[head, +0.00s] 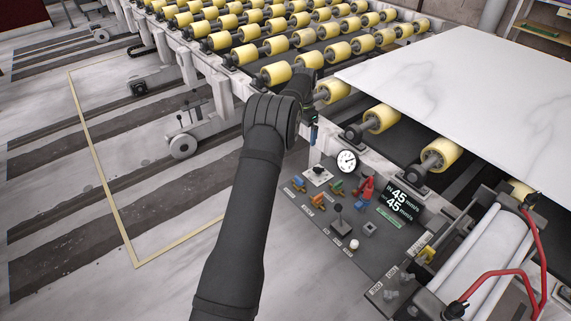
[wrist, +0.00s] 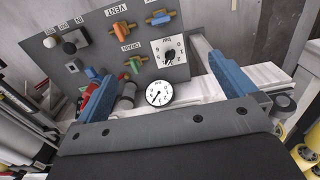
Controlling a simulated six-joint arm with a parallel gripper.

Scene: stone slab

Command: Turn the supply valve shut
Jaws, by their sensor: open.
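My gripper (head: 313,132) hangs above the far edge of the dark control panel. In the wrist view its two blue fingers (wrist: 155,65) are wide apart, with nothing between their tips. Several small valves sit on the panel. A blue-handled one with a brass body (wrist: 160,18) lies beyond the fingertips; its label is cut off at the frame's top. An orange-handled valve (wrist: 119,28) stands by the VENT label, and a green-handled one (wrist: 134,64) by the DRAIN label. I cannot read a supply label. The gripper touches no valve.
A white dial plate with a black knob (wrist: 168,52) and a round gauge (wrist: 159,93) are close to the fingers. A red lever part (head: 366,188), a display (head: 402,201) and a roller (head: 485,255) stand right of the valves. A stone slab (head: 470,85) lies behind.

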